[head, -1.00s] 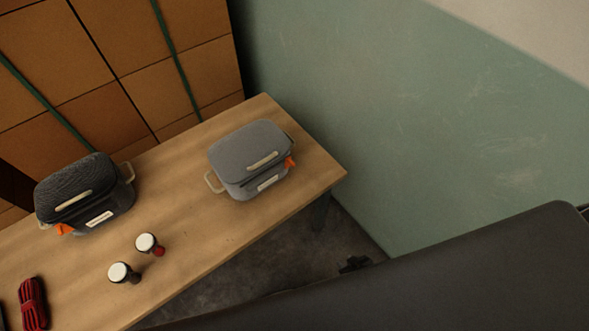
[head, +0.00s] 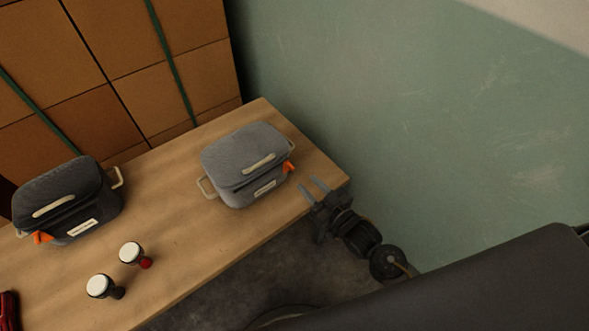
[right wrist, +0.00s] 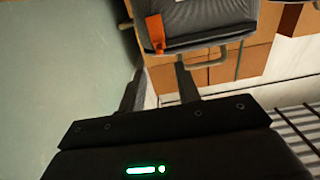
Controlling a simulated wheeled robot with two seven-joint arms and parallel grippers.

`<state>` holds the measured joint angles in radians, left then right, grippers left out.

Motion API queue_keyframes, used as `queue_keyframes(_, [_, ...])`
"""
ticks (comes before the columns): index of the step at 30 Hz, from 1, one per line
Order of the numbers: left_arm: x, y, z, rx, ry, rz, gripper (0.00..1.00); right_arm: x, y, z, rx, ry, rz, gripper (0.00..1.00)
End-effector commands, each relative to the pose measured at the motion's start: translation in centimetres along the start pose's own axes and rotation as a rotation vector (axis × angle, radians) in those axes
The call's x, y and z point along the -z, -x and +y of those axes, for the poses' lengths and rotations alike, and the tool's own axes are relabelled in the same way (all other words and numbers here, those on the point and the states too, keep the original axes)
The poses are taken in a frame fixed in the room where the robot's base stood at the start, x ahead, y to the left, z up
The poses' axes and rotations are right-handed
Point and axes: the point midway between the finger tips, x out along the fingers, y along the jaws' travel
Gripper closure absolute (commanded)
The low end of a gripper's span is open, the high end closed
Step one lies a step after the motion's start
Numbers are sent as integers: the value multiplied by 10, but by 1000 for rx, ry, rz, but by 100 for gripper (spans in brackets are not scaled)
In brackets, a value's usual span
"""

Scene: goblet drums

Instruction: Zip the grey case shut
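The grey case (head: 244,158) stands on the right part of the wooden table, lid down, with a beige handle on its lid and another at its left side. An orange tab (head: 290,167) sits at its right end; this tab also shows in the right wrist view (right wrist: 155,34). My right gripper (head: 312,190) is open and empty at the table's right front edge, to the right of the case and apart from it. In the right wrist view its two fingers (right wrist: 160,80) point toward the orange tab. My left gripper is out of view.
A black case (head: 68,198) with an orange tab stands at the left of the table (head: 200,245). Two small goblet drums (head: 130,254) (head: 100,287) stand in front of it. A red bundle (head: 9,308) lies at the left edge. Stacked boxes (head: 110,110) and a green wall (head: 420,120) lie behind.

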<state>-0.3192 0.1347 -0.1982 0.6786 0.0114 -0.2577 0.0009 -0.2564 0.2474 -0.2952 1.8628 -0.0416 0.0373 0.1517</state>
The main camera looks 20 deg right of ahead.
Motion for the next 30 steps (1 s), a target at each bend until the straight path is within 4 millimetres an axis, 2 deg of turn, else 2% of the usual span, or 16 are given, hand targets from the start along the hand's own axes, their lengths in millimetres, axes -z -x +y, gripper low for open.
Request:
queue_keyframes(1, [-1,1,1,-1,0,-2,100,1,-12,0,0,-1,2,67])
queue_keyframes(6, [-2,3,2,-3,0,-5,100,1,-43,0,-1,-1,1,67])
queue_keyframes(12, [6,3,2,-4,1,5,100,0,-68,0,0,-1,-1,67])
queue_keyframes(18, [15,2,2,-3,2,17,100,-1,-76,0,0,-1,-2,67])
queue_keyframes(24, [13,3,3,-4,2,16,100,-1,-76,0,0,-1,-2,67])
queue_keyframes(26, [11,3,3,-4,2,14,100,-1,-76,0,0,-1,-2,72])
queue_keyframes(30, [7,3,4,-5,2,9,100,-1,-76,0,0,-1,-2,91])
